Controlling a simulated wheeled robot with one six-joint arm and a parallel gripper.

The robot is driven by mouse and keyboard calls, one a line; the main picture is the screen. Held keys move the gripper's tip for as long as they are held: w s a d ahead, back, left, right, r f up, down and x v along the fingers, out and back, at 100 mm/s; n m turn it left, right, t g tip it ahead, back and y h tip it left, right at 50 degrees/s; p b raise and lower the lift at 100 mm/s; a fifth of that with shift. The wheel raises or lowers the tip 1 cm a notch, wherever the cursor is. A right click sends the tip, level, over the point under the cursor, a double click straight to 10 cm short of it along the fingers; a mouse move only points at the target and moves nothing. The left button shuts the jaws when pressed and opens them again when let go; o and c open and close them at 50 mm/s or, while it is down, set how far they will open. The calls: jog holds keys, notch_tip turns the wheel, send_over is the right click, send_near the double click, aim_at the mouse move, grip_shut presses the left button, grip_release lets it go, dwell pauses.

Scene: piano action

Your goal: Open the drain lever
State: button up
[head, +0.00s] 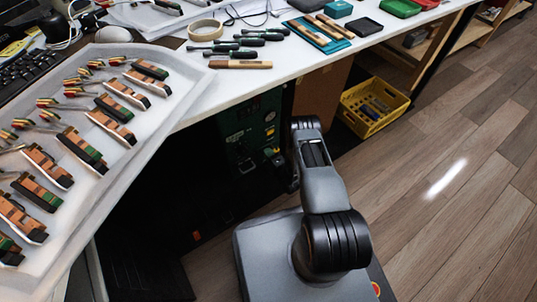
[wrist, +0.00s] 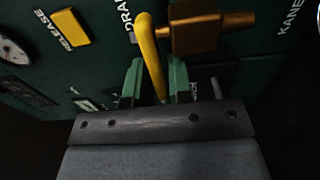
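The drain lever is a yellow bent bar (wrist: 151,52) on a dark green panel (wrist: 95,55) in the wrist view, beside white lettering that starts "DRA". Its upper end meets a brass-coloured valve body (wrist: 210,33). My gripper (wrist: 156,82) has two green fingers, one on each side of the lever's lower part. A gap shows beside the lever, so the fingers look open around it, not closed on it. In the head view the green machine (head: 250,135) stands in shadow under the bench.
A yellow "RELEASE" tag (wrist: 70,28) and a round gauge (wrist: 14,50) are left of the lever. The white bench (head: 285,62) overhangs the machine, holding tools and a tray of piano parts (head: 100,190). A yellow crate (head: 372,107) stands on the floor at right; floor beyond is clear.

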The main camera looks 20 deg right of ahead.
grip_shut()
jog(key=shift+s+d+y, duration=0.1)
jog(key=shift+y, duration=0.2)
jog(key=shift+s+d+n+g+y+b, duration=0.2)
jog(key=shift+s+d+n+g+y, duration=0.4)
jog(key=shift+n+g+y, duration=1.75)
jog(key=shift+s+d+n+g+y+b, duration=0.35)
jog(key=shift+d+n+g+y, duration=0.45)
jog(key=shift+n+g+y, duration=1.55)
jog(key=shift+s+d+n+g+y+b, duration=0.1)
jog(key=shift+s+d+n+g+y, duration=0.85)
jog(key=shift+n+g, duration=2.5)
jog(key=shift+w+a+m+g+y, duration=0.1)
jog(key=shift+w+m+g+y, duration=0.15)
jog(key=shift+g, duration=0.3)
jog(key=shift+w+a+m+g, duration=0.15)
jog(key=shift+m+g, duration=0.15)
jog(key=shift+g, duration=0.2)
